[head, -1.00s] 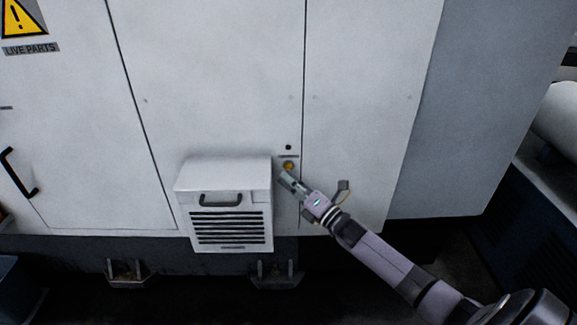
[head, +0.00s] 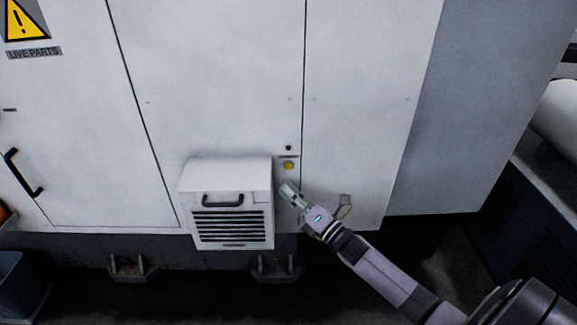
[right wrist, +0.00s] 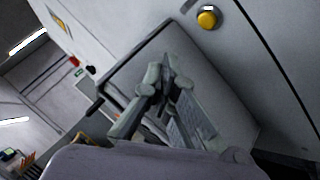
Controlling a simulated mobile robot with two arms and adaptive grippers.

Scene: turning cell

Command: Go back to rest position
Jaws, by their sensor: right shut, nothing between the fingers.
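My right gripper (head: 287,188) is shut and empty. In the head view it is just below and apart from a yellow round button (head: 288,165) on the white cabinet. In the right wrist view the gripper (right wrist: 165,65) shows in front of the vent box, and the yellow button (right wrist: 207,19) is at the upper right, clear of the fingers. My left gripper is not in view.
A white vent box (head: 232,172) with a dark handle juts out of the white cabinet (head: 225,80), just left of my right gripper. A blue bin (head: 22,285) stands at the lower left. A dark blue machine base (head: 535,225) is at the right.

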